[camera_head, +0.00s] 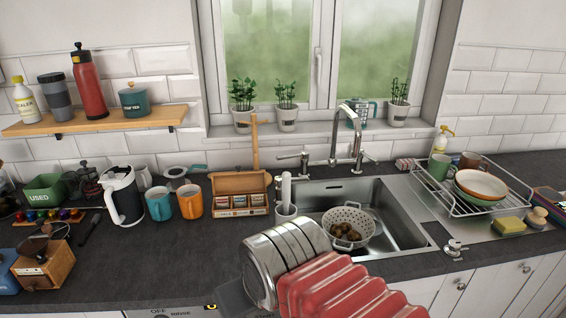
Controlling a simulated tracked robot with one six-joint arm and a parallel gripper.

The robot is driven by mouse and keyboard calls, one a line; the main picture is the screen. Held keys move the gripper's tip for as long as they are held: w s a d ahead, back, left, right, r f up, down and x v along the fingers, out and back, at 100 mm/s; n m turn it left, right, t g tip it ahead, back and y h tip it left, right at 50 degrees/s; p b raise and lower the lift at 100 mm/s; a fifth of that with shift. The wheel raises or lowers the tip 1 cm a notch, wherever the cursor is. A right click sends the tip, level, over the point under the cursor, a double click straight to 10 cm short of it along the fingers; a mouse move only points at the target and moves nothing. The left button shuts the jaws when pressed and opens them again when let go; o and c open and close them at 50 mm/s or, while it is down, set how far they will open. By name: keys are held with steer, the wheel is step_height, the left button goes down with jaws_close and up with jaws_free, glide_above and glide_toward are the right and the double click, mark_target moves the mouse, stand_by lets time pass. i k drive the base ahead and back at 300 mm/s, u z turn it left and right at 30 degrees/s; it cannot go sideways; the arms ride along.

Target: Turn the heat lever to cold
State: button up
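A pale panel (172,313) under the worktop's front edge shows at the bottom edge of the picture. It bears "OFF" and a second word, partly cut off. I cannot make out a heat lever on it. My arm, with a silver ribbed cylinder and a red ribbed part, fills the lower middle. A dark grey piece (236,298) to its left, over the worktop's front edge, seems to be part of my gripper. A small yellow and black mark (211,307) is beside it. I see no fingertips, so their opening and anything between them are hidden.
The sink (388,205) has a chrome tap (348,135) with side handles. A colander (348,226) holds potatoes. A wooden tea box (240,196), blue mug (159,205) and orange mug (190,202) stand left of it. The worktop front (175,265) is clear.

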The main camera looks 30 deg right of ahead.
mark_target(304, 154)
steer(key=k, duration=1.45)
steer(key=z, duration=0.8)
steer(key=i, duration=1.1)
steer(key=z, duration=0.05)
